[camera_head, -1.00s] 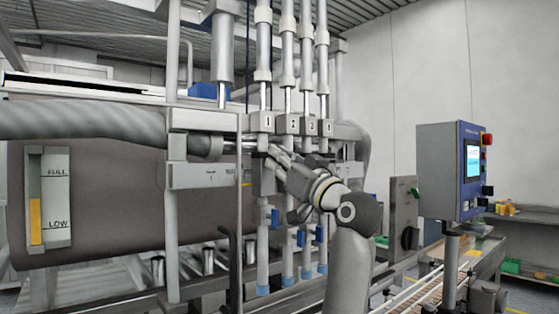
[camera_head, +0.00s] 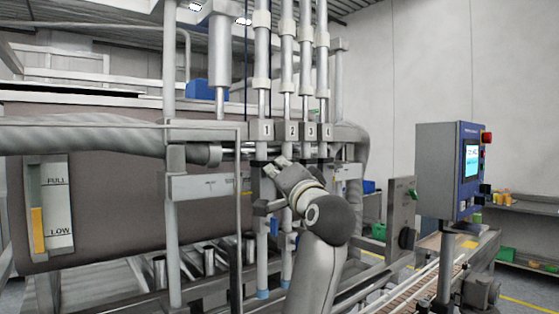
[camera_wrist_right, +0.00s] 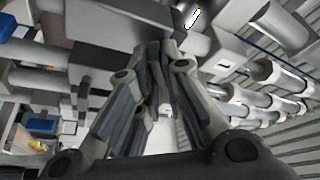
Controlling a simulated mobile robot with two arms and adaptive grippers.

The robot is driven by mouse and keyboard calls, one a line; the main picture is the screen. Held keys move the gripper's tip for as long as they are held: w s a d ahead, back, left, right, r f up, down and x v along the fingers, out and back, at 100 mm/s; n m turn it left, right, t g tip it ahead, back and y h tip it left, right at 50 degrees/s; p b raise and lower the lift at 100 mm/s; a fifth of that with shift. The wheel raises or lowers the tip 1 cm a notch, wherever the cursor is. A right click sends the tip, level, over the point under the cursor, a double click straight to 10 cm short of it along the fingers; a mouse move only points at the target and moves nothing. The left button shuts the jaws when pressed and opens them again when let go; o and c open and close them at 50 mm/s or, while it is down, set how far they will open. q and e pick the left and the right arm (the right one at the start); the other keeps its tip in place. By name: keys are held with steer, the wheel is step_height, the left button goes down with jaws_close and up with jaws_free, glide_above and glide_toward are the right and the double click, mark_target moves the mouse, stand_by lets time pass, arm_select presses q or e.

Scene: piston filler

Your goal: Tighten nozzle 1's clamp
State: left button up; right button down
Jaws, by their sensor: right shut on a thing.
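Nozzle 1 (camera_head: 262,240) is the leftmost of a row of upright grey tubes, under the plate marked 1 (camera_head: 267,130). Its clamp sits just under the bar, mostly hidden by my right gripper (camera_head: 272,168). My right gripper reaches in from the lower right, with its fingertips at nozzle 1. In the right wrist view its fingers (camera_wrist_right: 155,65) come close together in front of a dark block. They are shut on a small part there, seemingly the clamp, of which little shows. My left gripper is not in view.
Nozzles 2, 3 and 4 stand close to the right, partly behind my right arm. A thin upright rod (camera_head: 239,200) stands just left of nozzle 1. A control panel (camera_head: 450,170) and a conveyor (camera_head: 415,285) are at the right. A large brown tank (camera_head: 110,210) fills the left.

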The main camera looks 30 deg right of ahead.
steer(key=m+g+p, duration=0.1)
steer(key=m+p, duration=0.1)
steer(key=m, duration=0.1)
steer(key=m+g+p, duration=0.1)
steer(key=m+p, duration=0.1)
steer(key=p, duration=0.1)
steer(key=shift+r+m, duration=0.15)
steer(key=shift+m, duration=0.25)
steer(key=shift+f+m+g+h+p, duration=0.3)
steer(key=shift+m+g+p, duration=0.1)
steer(key=shift+m+p, duration=0.65)
steer(key=c, duration=1.6)
jaws_free()
steer(key=shift+o, duration=0.2)
steer(key=shift+w, duration=0.1)
